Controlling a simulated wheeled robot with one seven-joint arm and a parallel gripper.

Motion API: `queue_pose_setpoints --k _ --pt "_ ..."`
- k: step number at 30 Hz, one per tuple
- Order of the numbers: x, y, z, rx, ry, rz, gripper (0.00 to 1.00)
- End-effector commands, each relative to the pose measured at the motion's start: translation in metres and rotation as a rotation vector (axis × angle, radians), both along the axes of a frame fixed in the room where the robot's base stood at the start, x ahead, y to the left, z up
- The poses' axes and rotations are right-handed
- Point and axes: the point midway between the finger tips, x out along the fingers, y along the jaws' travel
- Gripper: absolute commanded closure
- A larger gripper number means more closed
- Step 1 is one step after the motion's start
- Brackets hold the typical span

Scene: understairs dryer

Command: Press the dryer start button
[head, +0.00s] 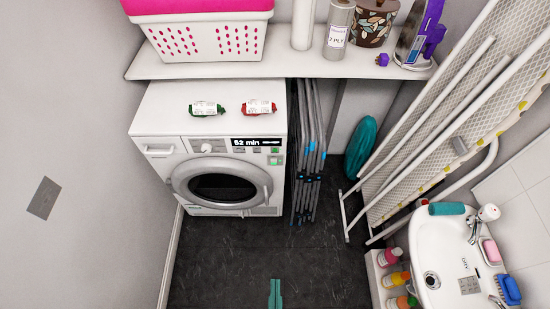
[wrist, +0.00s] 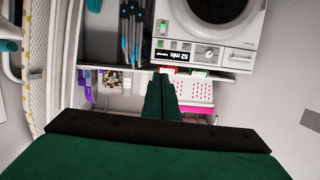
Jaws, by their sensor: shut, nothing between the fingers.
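The white dryer (head: 160,125) stands at the left under a shelf, its round door closed. Its front panel has a knob (head: 206,148), a lit display (head: 258,142) reading about "52 min", and small buttons. A small green button (head: 276,160) sits below the display at the panel's right end; its label is too small to read. The dryer shows upside down in the wrist view (wrist: 238,57), with its display (wrist: 174,56) near the fingertips in the picture. My gripper (head: 275,283) is shut and empty, at the bottom of the head view, apart from the dryer.
Two small packets, green (head: 207,108) and red (head: 259,107), lie on the dryer. The shelf (head: 200,71) overhangs behind, holding a basket (head: 205,42). Folded racks (head: 306,150) stand right of the dryer. An ironing board (head: 450,130) and sink (head: 445,245) are at right. Dark floor (head: 235,260) in front is clear.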

Motion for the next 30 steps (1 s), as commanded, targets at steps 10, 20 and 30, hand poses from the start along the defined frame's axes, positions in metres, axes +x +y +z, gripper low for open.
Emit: queue_pose_setpoints --k 10,20,30 --pt "0.082 -0.005 -0.064 0.455 -0.077 -0.086 1.00" --pt "0.201 -0.006 -0.106 0.984 -0.147 -0.146 1.00" --pt "0.310 -0.001 -0.113 1.427 -0.180 -0.168 1.00"
